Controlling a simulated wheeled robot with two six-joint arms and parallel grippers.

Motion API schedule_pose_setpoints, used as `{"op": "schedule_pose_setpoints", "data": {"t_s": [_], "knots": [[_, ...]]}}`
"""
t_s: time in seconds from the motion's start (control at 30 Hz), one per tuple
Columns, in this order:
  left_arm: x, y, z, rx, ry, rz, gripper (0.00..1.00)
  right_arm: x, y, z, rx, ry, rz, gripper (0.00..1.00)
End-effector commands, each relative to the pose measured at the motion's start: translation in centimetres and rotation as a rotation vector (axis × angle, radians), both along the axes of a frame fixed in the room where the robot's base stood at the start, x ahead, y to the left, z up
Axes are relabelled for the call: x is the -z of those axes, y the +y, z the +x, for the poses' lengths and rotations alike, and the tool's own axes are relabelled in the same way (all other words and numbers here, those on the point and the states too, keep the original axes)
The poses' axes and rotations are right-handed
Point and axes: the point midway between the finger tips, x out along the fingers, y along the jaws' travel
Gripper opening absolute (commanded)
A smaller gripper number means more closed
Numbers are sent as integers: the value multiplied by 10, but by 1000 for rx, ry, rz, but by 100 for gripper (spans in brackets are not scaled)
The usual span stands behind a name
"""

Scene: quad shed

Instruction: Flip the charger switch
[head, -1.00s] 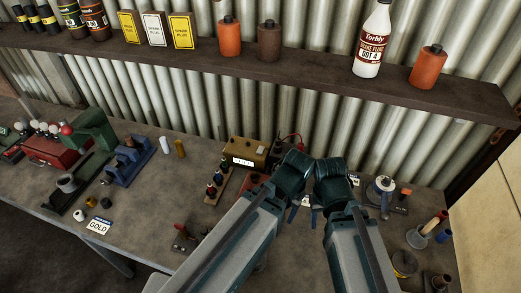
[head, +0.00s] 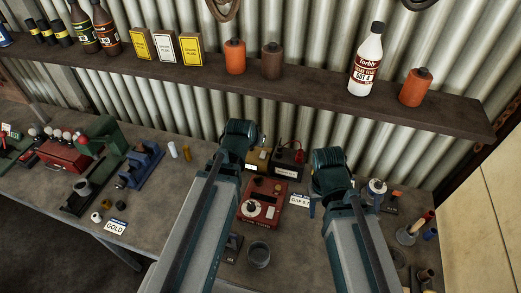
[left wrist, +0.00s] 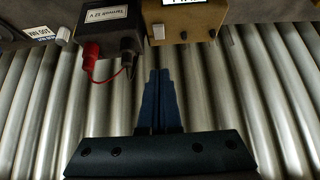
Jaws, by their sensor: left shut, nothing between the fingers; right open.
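A tan box that looks like the charger (head: 257,160) stands at the back of the bench, partly behind my left arm. It also shows upside down at the top of the left wrist view (left wrist: 190,20), with a small pale tab on its edge that may be the switch. A black battery (head: 288,157) with red and black leads stands beside it and also shows in the left wrist view (left wrist: 108,28). My left gripper (left wrist: 160,75) is shut and empty, apart from both; the head view hides its fingers. My right gripper (head: 312,207) is open beside a gap card.
A red unit with a white dial (head: 261,203) stands in front of the charger. A grey cup (head: 259,254) stands between my arms. The gap card (head: 299,200) is near my right gripper. A shelf (head: 300,88) with bottles and tins runs above the bench, against the corrugated wall.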

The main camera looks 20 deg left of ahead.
Motion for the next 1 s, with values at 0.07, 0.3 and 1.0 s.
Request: {"op": "schedule_pose_setpoints", "data": {"t_s": [0.07,0.3,1.0], "knots": [[-1,1,1,-2,-5,-1,0,0,0,0,0,0,0,50],[0,0,1,-1,-3,-1,0,0,0,0,0,0,0,50],[65,-1,46,-1,-1,-1,0,65,0,0,-12,1,-2,50]]}}
